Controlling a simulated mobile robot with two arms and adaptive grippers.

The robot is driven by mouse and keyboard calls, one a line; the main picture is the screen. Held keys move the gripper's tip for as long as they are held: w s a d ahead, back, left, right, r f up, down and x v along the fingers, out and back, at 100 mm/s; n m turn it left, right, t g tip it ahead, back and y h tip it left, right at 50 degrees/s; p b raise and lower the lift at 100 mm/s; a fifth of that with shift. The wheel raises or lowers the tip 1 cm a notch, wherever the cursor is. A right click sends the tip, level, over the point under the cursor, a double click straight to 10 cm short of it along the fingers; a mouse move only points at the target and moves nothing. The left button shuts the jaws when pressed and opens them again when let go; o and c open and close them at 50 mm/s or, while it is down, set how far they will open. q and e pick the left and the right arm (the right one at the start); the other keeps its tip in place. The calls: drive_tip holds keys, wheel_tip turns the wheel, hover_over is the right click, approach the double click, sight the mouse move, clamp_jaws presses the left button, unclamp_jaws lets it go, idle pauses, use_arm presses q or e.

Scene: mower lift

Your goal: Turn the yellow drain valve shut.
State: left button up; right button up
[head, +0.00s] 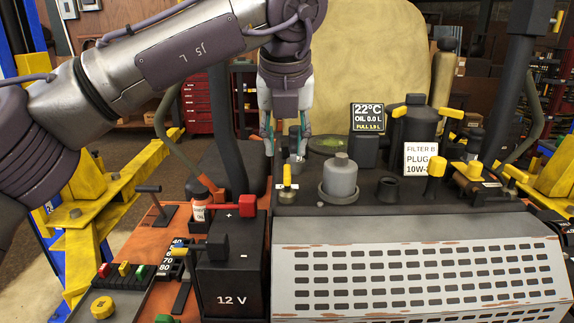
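Several yellow handles show in the head view, and none is labelled as the drain valve. A small upright yellow lever on a pale metal fitting (287,176) stands at the left front of the dark engine deck. My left gripper (287,150) points down just behind and above this lever, its fingers apart. A small grey cylindrical part (297,163) shows between and below the fingertips; I cannot tell if they touch it. Other yellow handles are a T-shaped one on a black canister (420,125) and an upright knob (436,166). My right gripper is not in view.
A grey capped cylinder (340,178) stands just right of the lever. A black 12 V battery (232,265) with a red terminal is at the front left. A display (367,117) reads 22°C, oil 0.0 L. A perforated white panel (420,280) fills the front.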

sight(287, 170)
use_arm(q)
drive_tip(key=x, duration=0.2)
drive_tip(key=p+x, duration=0.1)
drive_tip(key=x, duration=0.1)
drive_tip(key=shift+w+d, duration=0.15)
drive_tip(key=shift+w, duration=0.15)
drive_tip(key=p+x, duration=0.1)
drive_tip(key=x, duration=0.2)
drive_tip(key=shift+w+f, duration=0.15)
drive_tip(key=shift+f, duration=0.3)
drive_tip(key=shift+w+f, duration=0.1)
drive_tip(key=shift+f, duration=0.05)
drive_tip(key=shift+c, duration=0.3)
clamp_jaws()
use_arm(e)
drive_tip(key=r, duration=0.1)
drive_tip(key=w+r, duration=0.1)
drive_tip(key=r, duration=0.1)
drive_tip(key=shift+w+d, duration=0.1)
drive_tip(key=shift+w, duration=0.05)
